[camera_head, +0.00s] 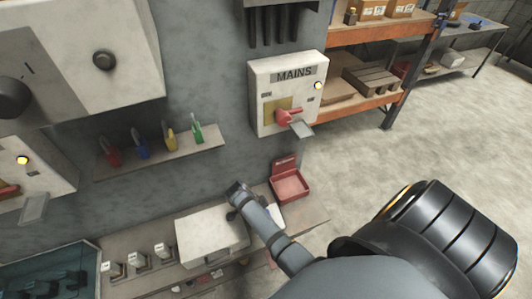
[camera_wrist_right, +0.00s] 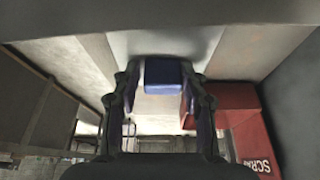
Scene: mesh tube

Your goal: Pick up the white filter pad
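I cannot pick out the white filter pad for certain. A small white piece (camera_head: 275,212) shows in the head view beside my right arm, by the red bin, and is partly hidden by the arm. My right gripper (camera_head: 237,191) is above the bench beside the wall. In the right wrist view its two fingers (camera_wrist_right: 162,85) stand apart, with a blue block (camera_wrist_right: 165,72) showing between the tips. I cannot tell whether the fingers hold this block. A pale surface lies behind it. My left gripper is not in view.
A red scrap bin (camera_head: 289,184) stands at the back of the bench, and also shows in the right wrist view (camera_wrist_right: 243,130). A pale box (camera_head: 211,235) sits left of my right arm. A MAINS switch box (camera_head: 288,93) and a shelf of coloured padlocks (camera_head: 160,150) are on the wall.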

